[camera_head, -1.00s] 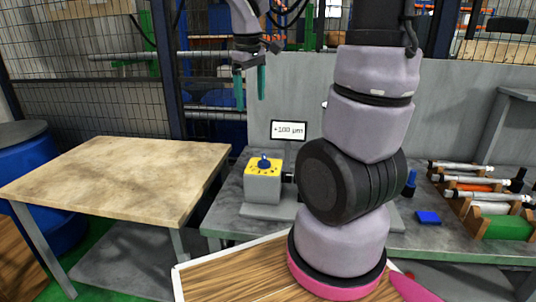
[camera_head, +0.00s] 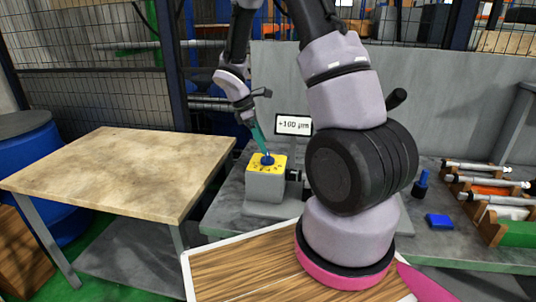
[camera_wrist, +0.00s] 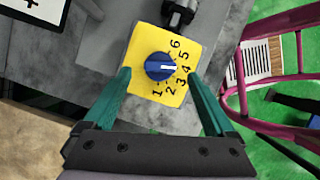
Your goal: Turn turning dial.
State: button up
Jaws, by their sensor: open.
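The turning dial (camera_head: 267,160) is a blue round knob on the yellow top face of a grey box (camera_head: 265,187). In the wrist view the blue dial (camera_wrist: 160,67) has a white pointer line aimed right, near the numeral 4. The yellow plate (camera_wrist: 140,50) carries black numerals 1 to 6. My gripper (camera_head: 262,145) is just above the dial in the head view. In the wrist view its two green fingers (camera_wrist: 163,78) are spread apart, one on each side of the dial, with gaps. Nothing is held.
A display (camera_head: 293,125) reading "+100 µm" stands behind the box. A wooden-topped table (camera_head: 120,170) is at left. A blue block (camera_head: 439,221) and a rack (camera_head: 497,225) with spindles are at right on the grey bench. A pink-railed thing (camera_wrist: 240,75) shows at right in the wrist view.

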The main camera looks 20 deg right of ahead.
aim_at(268, 157)
jog(key=x, duration=0.5)
jog(key=shift+s+f, duration=0.1)
jog(key=shift+f, duration=0.2)
jog(key=c, duration=1.3)
jog(key=shift+c, duration=0.2)
jog(key=shift+m, duration=0.3)
jog(key=shift+m+g+y, duration=0.35)
jog(key=shift+m+g, duration=0.1)
jog(key=shift+m, duration=0.85)
jog(key=shift+m+g+y, duration=0.35)
jog(key=shift+m+g, duration=0.1)
jog(key=shift+m, duration=0.85)
jog(key=o, duration=1.3)
